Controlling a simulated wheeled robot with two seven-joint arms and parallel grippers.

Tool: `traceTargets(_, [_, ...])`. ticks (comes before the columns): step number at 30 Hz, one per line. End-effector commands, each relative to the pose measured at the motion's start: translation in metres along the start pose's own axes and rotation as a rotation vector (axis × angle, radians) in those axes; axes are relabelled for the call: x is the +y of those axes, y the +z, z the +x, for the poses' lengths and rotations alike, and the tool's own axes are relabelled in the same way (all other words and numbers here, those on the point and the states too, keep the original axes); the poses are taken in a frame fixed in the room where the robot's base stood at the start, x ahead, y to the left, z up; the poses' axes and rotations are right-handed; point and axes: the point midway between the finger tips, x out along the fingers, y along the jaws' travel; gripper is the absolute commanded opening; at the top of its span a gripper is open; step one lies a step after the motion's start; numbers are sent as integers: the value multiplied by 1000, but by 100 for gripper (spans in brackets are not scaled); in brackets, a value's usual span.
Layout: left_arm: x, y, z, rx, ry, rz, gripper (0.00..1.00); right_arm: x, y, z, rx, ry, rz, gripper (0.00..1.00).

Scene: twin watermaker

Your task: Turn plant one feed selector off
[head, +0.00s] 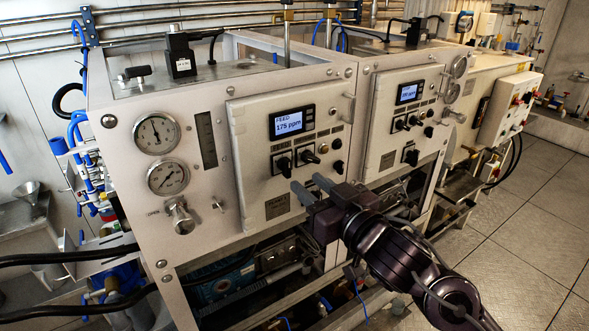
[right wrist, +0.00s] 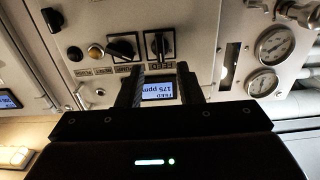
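The plant one panel (head: 250,185) is the nearer white door, with a lit display (head: 290,122) reading "FEED 175 ppm". Two black rotary selectors sit below the display: a left one (head: 284,164) with its handle near upright, and a right one (head: 311,156) with its handle turned aslant. In the right wrist view, upside down, the left selector (right wrist: 158,45) lies beyond the gap between the fingers (right wrist: 159,83). My left gripper is not in view.
Pressure gauges (head: 156,133) and a valve knob (head: 180,216) are left of the panel. A black knob (head: 337,166) sits right of the selectors. A second similar panel (head: 400,120) stands further right. Open tiled floor (head: 520,240) lies at the right.

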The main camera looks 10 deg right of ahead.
Motion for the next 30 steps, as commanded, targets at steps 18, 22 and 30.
traceTargets(18, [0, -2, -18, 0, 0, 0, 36, 0, 0, 59, 1, 0, -1, 33])
traceTargets(22, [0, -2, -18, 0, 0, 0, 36, 0, 0, 59, 1, 0, -1, 30])
traceTargets(30, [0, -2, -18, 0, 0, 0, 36, 0, 0, 59, 1, 0, -1, 0])
